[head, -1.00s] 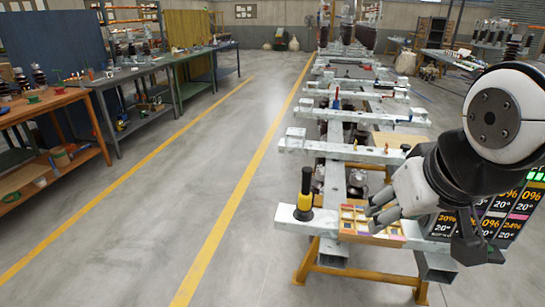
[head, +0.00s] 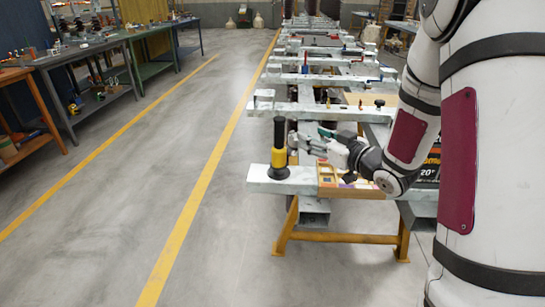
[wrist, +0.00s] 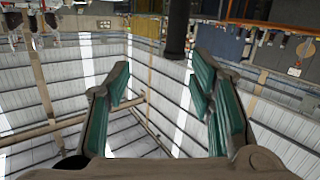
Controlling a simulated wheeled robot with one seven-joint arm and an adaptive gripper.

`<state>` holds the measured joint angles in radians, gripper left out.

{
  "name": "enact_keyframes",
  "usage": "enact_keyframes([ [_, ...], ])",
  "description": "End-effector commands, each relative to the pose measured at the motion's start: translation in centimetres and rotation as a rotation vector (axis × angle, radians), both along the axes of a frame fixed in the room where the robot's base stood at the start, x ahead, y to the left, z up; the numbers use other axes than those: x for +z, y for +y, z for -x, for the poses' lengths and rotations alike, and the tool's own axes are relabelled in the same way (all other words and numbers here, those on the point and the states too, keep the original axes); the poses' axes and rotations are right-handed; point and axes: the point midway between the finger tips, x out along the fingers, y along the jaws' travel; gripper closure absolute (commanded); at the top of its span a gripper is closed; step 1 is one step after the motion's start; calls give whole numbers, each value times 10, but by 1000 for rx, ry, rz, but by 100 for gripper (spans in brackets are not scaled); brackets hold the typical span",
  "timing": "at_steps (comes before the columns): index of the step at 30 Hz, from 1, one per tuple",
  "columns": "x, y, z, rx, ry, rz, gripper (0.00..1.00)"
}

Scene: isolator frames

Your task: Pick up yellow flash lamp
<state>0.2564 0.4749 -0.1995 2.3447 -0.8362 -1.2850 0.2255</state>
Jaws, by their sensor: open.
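The yellow flash lamp (head: 279,157) stands upright on the near left end of the pale metal frame. It has a black upper part, a yellow band and a wider dark base. My gripper (head: 308,140) is just to its right, at the height of its upper half, with the fingers pointing left. In the wrist view my gripper (wrist: 161,78) is open, with green pads and nothing between them. The flash lamp's dark shaft (wrist: 177,28) shows there at the top, beyond the fingertips and roughly in line with the gap. Its yellow part is not visible there.
A wooden tray (head: 350,191) with small coloured items lies on the frame (head: 262,180) below my gripper. More cross beams and small tools lie behind. Yellow trestle legs (head: 290,228) support the frame. Open floor (head: 150,180) lies to the left, with workbenches beyond.

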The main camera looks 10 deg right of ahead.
Motion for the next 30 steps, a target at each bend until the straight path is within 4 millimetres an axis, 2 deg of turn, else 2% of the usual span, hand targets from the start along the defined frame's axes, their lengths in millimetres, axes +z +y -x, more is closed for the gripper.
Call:
enact_keyframes([
  [1, -17, 1, -1, 27, -14, -30, 51],
  [3, -25, 4, 1, 65, -41, -68, 51],
  [10, -33, 10, 1, 115, -80, -125, 51],
  [21, -33, 40, -55, 116, -81, -124, 51],
  [30, -34, 50, -76, 113, -80, -123, 51],
])
